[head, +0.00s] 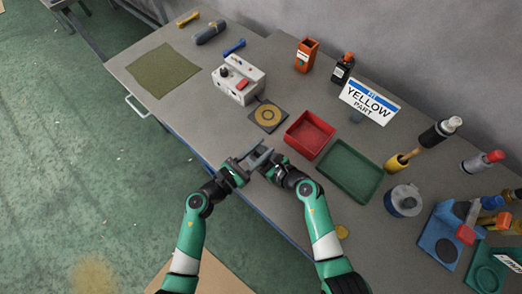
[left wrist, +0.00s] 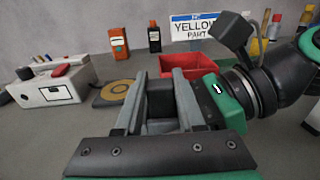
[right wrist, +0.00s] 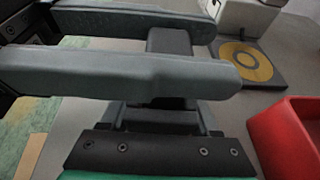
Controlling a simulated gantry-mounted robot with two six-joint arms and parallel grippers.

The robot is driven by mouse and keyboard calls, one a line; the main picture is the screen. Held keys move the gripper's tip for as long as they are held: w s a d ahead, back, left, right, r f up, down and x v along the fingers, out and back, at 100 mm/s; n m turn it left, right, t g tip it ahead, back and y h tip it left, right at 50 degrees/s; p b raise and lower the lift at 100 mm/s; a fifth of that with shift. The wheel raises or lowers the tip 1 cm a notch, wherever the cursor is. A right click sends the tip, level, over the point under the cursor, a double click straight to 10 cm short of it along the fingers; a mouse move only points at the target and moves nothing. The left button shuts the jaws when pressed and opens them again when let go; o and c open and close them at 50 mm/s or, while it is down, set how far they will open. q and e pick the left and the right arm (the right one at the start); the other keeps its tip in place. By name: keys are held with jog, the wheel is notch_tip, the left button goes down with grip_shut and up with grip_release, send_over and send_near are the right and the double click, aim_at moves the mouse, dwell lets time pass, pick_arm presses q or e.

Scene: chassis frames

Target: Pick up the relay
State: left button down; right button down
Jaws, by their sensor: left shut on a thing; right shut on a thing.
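The relay appears to be a small dark block (left wrist: 160,100) between the fingers of my left gripper (head: 252,157) in the left wrist view. The block also shows in the right wrist view (right wrist: 168,42), between the left gripper's two long grey fingers, which cross that view from the left. My right gripper (head: 268,162) meets the left one above the table's front edge and is shut on the same block. The right gripper's fingertips are mostly hidden behind the left fingers. In the head view the block is too small and covered to make out clearly.
A grey-white control box (head: 238,80) and a dark pad with a yellow ring (head: 268,115) are behind the grippers. A red tray (head: 309,135) and a green tray (head: 349,170) lie to the right. A "YELLOW PART" sign (head: 369,100) stands beyond.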

aim_at(261, 149)
pick_arm(q)
notch_tip(261, 149, up, 10)
jog(key=shift+r, duration=0.1)
pick_arm(e)
jog(key=shift+c, duration=0.2)
grip_release()
jog(key=v, duration=1.2)
